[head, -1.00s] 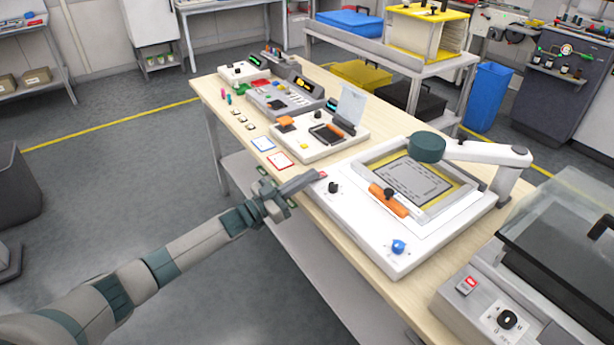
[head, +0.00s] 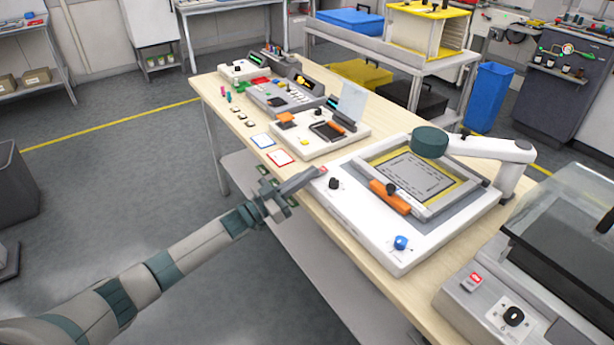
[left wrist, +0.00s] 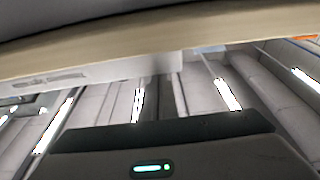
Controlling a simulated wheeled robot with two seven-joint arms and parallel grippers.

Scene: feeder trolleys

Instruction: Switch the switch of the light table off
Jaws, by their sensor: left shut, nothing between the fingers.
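The white flat unit that I take for the light table (head: 350,222) stands on the wooden bench, with a framed panel and an orange-handled bar on it. A small red switch (head: 323,169) sits at its left corner. Whether it is on or off is too small to tell. My left gripper (head: 318,172) is shut and empty, its fingertips at or very near this switch; contact cannot be told. The left wrist view shows a pale wooden edge (left wrist: 150,38) close by, but not the switch. My right gripper is not in view.
A black knob (head: 334,183) and a blue knob (head: 400,243) are on the same unit. A jointed arm with a green head (head: 430,142) overhangs its back. A grey machine with a red switch (head: 475,279) stands at right.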

